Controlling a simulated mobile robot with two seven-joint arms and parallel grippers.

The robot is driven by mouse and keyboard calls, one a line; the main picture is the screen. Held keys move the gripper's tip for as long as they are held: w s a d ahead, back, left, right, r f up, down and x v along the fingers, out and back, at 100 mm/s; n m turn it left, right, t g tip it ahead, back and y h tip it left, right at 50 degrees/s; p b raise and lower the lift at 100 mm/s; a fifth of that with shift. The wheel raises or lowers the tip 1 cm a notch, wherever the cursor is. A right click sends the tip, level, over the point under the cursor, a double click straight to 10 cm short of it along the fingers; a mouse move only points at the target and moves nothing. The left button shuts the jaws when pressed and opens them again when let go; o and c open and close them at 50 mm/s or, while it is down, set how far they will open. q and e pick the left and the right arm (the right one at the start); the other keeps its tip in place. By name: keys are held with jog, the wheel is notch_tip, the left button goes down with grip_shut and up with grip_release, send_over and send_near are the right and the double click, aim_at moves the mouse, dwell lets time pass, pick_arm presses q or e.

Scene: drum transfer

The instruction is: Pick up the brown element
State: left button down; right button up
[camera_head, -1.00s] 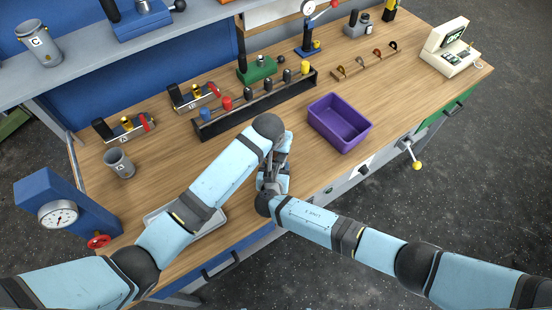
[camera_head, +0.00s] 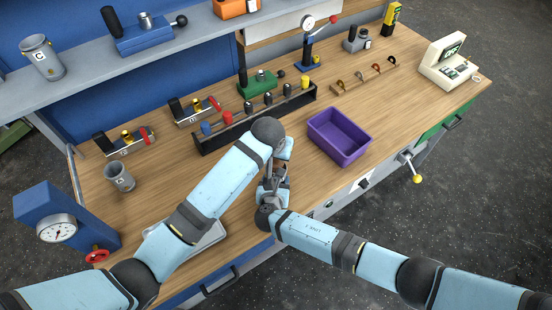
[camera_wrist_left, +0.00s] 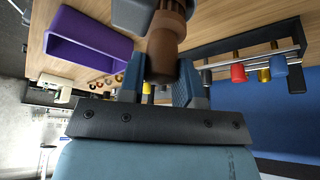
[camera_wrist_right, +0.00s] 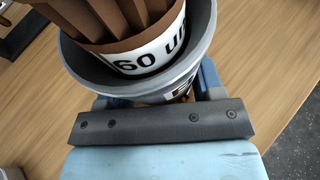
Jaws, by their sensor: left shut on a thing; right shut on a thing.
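My left gripper (camera_wrist_left: 163,82) is shut on the brown element (camera_wrist_left: 163,55), whose smooth end sits between the fingers in the left wrist view. In the right wrist view the brown element (camera_wrist_right: 118,30) is pleated, with a white label reading "60 u…", and stands within the rim of a grey cup (camera_wrist_right: 72,62). My right gripper (camera_wrist_right: 155,95) is shut on this cup. How deep the element sits is hidden. In the head view both grippers meet above the front of the bench, and my arms mostly hide the cup and element.
A purple bin (camera_head: 340,152) stands just right of the grippers. A black rack (camera_head: 200,146) with coloured knobs lies behind them. A grey tray (camera_head: 213,236) is partly under my left arm. Another grey cup (camera_head: 119,178) and a blue gauge stand (camera_head: 80,212) are at left.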

jog(key=o, duration=1.3)
jog(key=shift+c, duration=0.2)
pick_arm(q)
notch_tip(320, 180, up, 14)
jog(key=shift+r, duration=0.25)
